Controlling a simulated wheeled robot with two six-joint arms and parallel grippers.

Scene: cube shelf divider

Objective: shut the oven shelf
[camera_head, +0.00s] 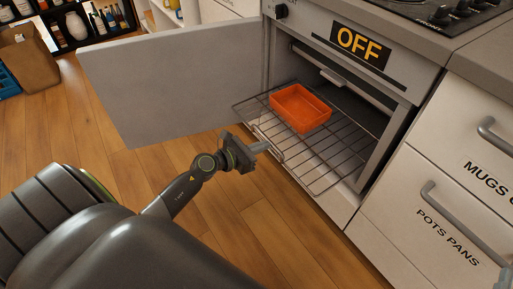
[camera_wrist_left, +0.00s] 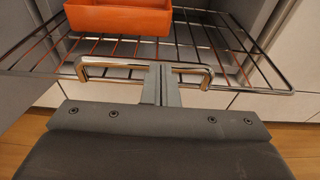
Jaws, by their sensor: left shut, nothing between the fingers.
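The oven shelf, a dark wire rack (camera_head: 325,165), is pulled out of the open oven and sticks out over the floor. An orange rectangular dish (camera_head: 301,108) sits on it, and the dish's near part shows in the wrist view (camera_wrist_left: 120,20). A shiny bar handle (camera_wrist_left: 100,62) runs along the rack's front. My left gripper (camera_head: 264,147) is at that front edge, its fingers together and empty. In the wrist view the fingertips (camera_wrist_left: 161,72) overlap the middle of the handle; I cannot tell whether they touch it. My right gripper is not in view.
The grey oven door (camera_head: 175,80) stands wide open to the left. An "OFF" sign (camera_head: 359,44) is above the oven opening. White drawers (camera_head: 440,215) with handles stand at the right. Wooden floor (camera_head: 225,220) is clear below the rack.

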